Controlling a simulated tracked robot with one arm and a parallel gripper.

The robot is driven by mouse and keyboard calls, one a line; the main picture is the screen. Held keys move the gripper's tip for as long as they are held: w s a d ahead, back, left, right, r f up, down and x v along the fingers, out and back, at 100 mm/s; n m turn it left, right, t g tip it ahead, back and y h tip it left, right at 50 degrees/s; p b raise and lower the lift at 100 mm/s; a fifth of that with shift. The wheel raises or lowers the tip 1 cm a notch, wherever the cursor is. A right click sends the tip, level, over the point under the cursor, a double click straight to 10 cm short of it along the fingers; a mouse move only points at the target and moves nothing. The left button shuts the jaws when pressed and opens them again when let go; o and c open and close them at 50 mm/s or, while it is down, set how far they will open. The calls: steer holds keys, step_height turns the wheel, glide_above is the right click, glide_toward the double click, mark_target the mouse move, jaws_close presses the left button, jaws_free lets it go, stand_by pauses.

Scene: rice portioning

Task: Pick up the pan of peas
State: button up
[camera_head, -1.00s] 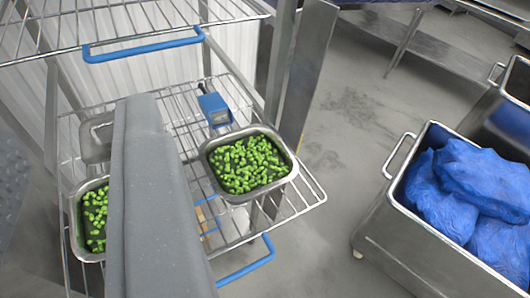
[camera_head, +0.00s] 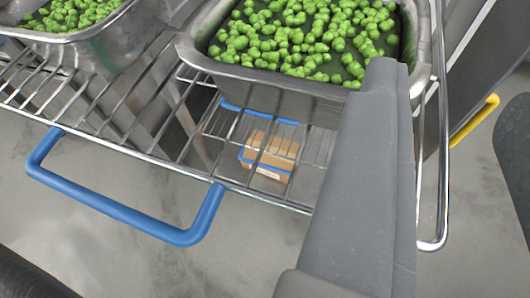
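A metal pan of peas (camera_head: 290,88), filled with bright green peas, sits on the wire shelf in the upper middle. Its far side is cut off by the picture's top edge. A second pan of peas (camera_head: 105,42) sits at the upper left, partly out of view. The grey end of my arm with my gripper (camera_head: 375,150) comes up from the bottom right and covers the first pan's near right corner. No pair of fingers can be made out. I cannot tell whether it touches the pan or only overlaps it in the view.
The wire shelf (camera_head: 150,140) has a blue handle (camera_head: 130,212) on its front edge. A brown box (camera_head: 268,156) lies on a lower level under the pan. A yellow handle (camera_head: 474,120) shows at the right. Bare grey floor (camera_head: 120,262) lies in front.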

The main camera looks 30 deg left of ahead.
steer(key=f, duration=0.1)
glide_toward(410, 38)
steer(key=w, duration=0.1)
steer(key=w+f, duration=0.1)
steer(key=w, duration=0.1)
steer(key=shift+w+y, duration=0.1)
steer(key=shift+y, duration=0.2)
steer(key=shift+b+x, duration=0.45)
steer(key=shift+x, duration=2.8)
steer(key=shift+d, duration=0.15)
jaws_close()
